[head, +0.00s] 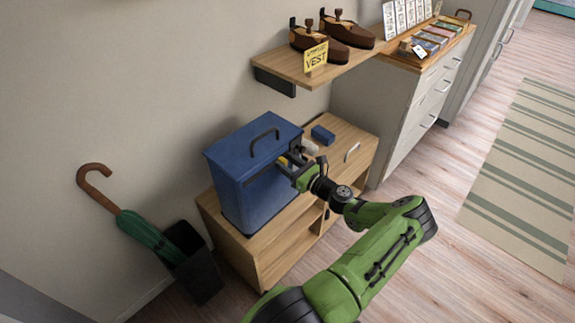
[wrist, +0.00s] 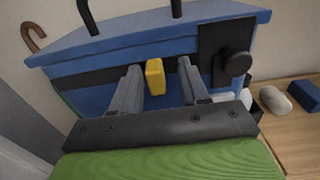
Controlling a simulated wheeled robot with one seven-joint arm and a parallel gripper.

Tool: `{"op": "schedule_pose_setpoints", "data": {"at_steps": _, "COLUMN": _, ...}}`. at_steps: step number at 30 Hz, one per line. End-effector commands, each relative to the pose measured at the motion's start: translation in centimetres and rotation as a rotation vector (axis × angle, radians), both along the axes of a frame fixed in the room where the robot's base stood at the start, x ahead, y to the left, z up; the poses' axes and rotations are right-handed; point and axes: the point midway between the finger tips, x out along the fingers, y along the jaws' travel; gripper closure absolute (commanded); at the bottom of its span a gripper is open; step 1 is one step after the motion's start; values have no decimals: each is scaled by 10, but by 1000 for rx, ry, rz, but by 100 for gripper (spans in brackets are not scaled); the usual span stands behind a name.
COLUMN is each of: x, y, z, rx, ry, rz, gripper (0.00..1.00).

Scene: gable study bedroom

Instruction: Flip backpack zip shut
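The blue backpack (head: 252,165) is box-shaped, with a dark handle on top. It stands upright on the low wooden cabinet and fills much of the wrist view (wrist: 100,52). A dark band runs across its face, and a small yellow tab (wrist: 155,77), probably the zip pull, stands out there. A black plate with a round knob (wrist: 237,64) sits to the tab's right. My gripper (head: 290,165) is at the backpack's right-hand face. In the wrist view its two grey fingers (wrist: 158,80) are apart, one on each side of the tab, with gaps visible. Contact cannot be told.
The low wooden cabinet (head: 350,136) also bears a small blue box (head: 323,134) and a whitish rounded object (wrist: 276,98). A wall shelf (head: 345,60) with brown shoes and a yellow sign hangs above. A green umbrella (head: 147,236) leans in a black bin at left. Floor is open at right.

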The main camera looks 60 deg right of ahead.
Motion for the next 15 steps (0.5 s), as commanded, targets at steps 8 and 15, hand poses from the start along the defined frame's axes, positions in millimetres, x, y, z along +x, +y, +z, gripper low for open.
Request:
{"op": "schedule_pose_setpoints", "data": {"at_steps": 8, "x": -8, "y": 2, "z": 0, "rx": 2, "ry": 1, "rz": 1, "gripper": 55}}
{"op": "schedule_pose_setpoints", "data": {"at_steps": 15, "x": -68, "y": 15, "z": 2, "rx": 4, "ry": 2, "rz": -3, "gripper": 55}}
